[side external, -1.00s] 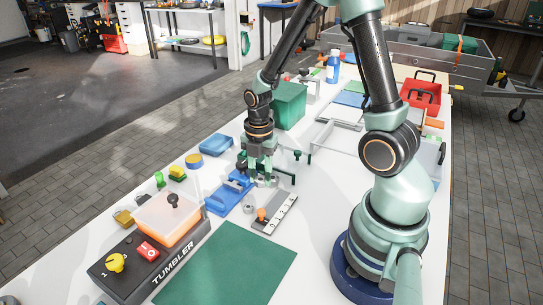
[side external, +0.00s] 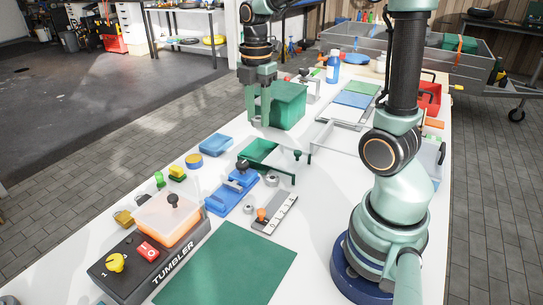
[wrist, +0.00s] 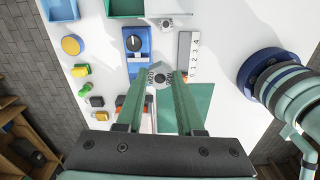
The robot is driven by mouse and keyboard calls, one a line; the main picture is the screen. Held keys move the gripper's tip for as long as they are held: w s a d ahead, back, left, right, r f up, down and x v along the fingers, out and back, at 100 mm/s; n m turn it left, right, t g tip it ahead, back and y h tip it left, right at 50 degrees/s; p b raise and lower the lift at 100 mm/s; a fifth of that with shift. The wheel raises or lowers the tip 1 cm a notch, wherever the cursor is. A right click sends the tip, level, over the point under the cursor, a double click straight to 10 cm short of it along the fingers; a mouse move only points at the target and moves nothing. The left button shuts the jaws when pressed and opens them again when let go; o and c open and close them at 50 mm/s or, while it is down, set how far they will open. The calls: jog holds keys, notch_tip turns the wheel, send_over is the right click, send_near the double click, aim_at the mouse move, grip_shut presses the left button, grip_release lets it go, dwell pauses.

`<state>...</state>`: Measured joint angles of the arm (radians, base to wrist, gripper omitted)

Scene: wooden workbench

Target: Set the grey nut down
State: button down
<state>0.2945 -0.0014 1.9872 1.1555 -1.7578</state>
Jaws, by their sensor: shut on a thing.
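My gripper (side external: 258,123) is raised in front of the green box at the back of the bench. In the wrist view its two long fingers (wrist: 161,80) come together at the grey nut (wrist: 161,74), which is held between their tips. The fingers partly hide the nut, and in the side view I cannot make it out clearly. Another grey nut (side external: 272,180) lies on the white bench by the green tray, and a further one (side external: 248,208) lies beside the numbered strip (side external: 275,214).
The blue fixture (side external: 221,202) and green tray (side external: 262,163) stand mid-bench. The tumbler machine (side external: 135,268) and a bare green mat (side external: 230,262) are at the front. A green box (side external: 289,103) and blue bottle (side external: 333,67) stand farther back.

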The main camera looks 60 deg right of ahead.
jog(key=w+d+m, duration=0.5)
jog(key=d+m, duration=0.6)
jog(key=m, duration=0.6)
send_near(266, 152)
jog(key=a+f, duration=0.1)
jog(key=f, duration=0.1)
jog(key=s+a+f, duration=0.1)
jog(key=f, duration=0.1)
jog(key=s+a+f, duration=0.1)
jog(key=a+f, duration=0.1)
jog(key=shift+s+a+f, duration=0.1)
jog(key=shift+s+f, duration=0.1)
jog(key=shift+s, duration=0.05)
jog(key=shift+f, duration=0.15)
jog(key=c, duration=0.5)
grip_release()
jog(key=shift+c, duration=0.2)
